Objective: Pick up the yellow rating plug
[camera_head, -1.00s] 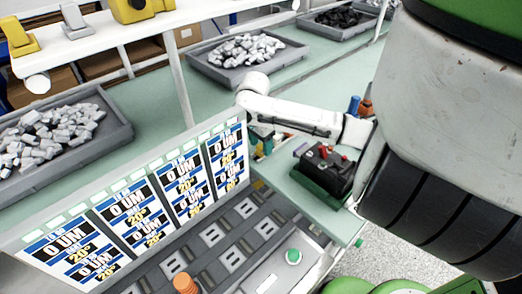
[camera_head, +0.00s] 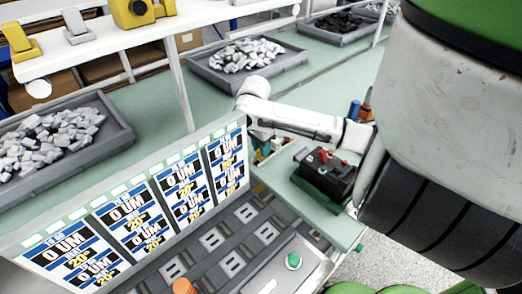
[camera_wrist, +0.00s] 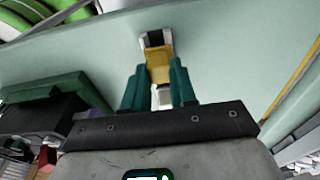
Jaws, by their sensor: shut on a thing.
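The yellow rating plug (camera_wrist: 159,70) is between the two green fingers of my gripper (camera_wrist: 160,85) in the wrist view. My gripper is shut on it. A dark and white end of the plug sticks out beyond the fingertips, over the pale green bench top (camera_wrist: 225,50). I cannot tell from this view whether the plug touches the bench. In the head view my arm reaches behind the right end of the display panel (camera_head: 135,215), and the fingers and plug are mostly hidden there.
A black device with red parts (camera_head: 325,173) sits on a green base right of my gripper. Grey bins of pale pieces (camera_head: 248,60) stand behind. A test bench with a green button (camera_head: 293,261) is in front. A blue and an orange item stand near my arm.

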